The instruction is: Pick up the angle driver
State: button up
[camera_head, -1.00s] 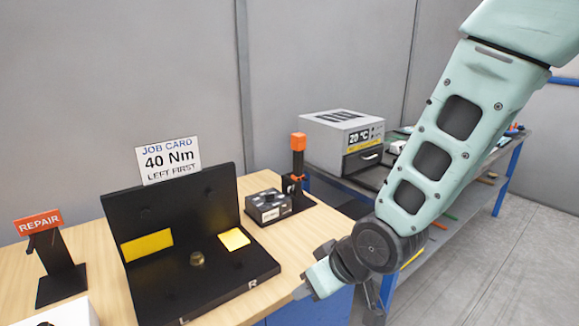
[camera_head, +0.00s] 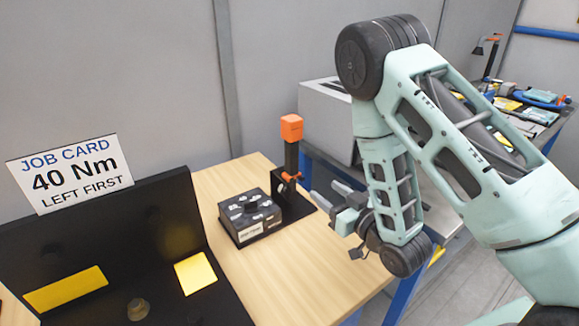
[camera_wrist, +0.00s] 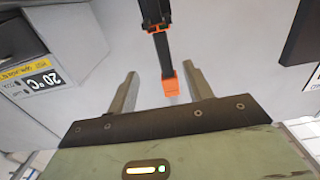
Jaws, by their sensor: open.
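The angle driver, black with an orange top (camera_head: 291,128), stands upright in a black stand on the wooden bench. My gripper (camera_head: 326,194) is open and empty, just right of the driver, its fingers pointing toward it. In the wrist view, the driver's black shaft and orange end (camera_wrist: 170,87) show between the two spread fingers of my gripper (camera_wrist: 161,69). I cannot tell how far the driver is from the fingers in depth.
A black fixture (camera_head: 185,225) and job card (camera_head: 70,173) are at left.

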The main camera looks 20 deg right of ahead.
aim_at(296, 168)
jog(key=b+x, duration=0.6)
jog(key=x, duration=0.5)
jog(key=shift+a, duration=0.1)
jog(key=shift+f+p+x, duration=0.15)
jog(key=shift+p+x, duration=0.4)
jog(key=shift+x, duration=0.95)
jog(key=shift+f+p+x, duration=0.1)
jog(key=shift+p+x, duration=0.45)
jog(key=shift+x, duration=0.9)
jog(key=shift+c, duration=0.3)
grip_shut()
